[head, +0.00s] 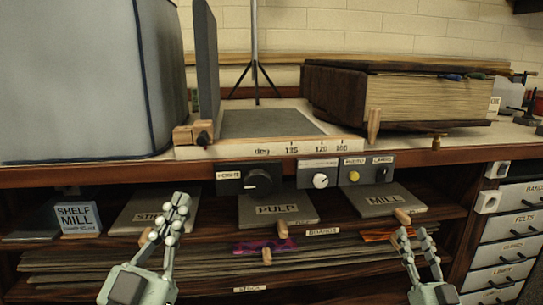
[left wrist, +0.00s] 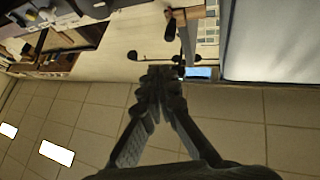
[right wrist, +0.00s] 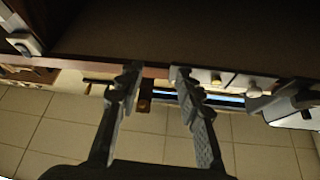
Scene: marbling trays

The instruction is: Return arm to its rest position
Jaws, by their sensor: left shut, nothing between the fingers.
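My left gripper (head: 178,205) is in front of the shelves under the bench at the left of the head view. Its fingers are together and nothing is held. In the left wrist view its fingertips (left wrist: 162,76) meet in the middle. My right gripper (head: 413,236) is lower right in the head view, in front of the shelves near the drawers. In the right wrist view its fingers (right wrist: 155,76) stand apart with nothing gripped between them. Both grippers are below the bench top and appear clear of the boards.
The bench edge carries a control panel (head: 262,179) with knobs. Boards labelled PULP (head: 262,213) and MILL (head: 372,201) lie on the upper shelf. A thick book-like block (head: 430,95) and a large grey box (head: 80,80) stand on the bench. Labelled drawers (head: 508,227) are at right.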

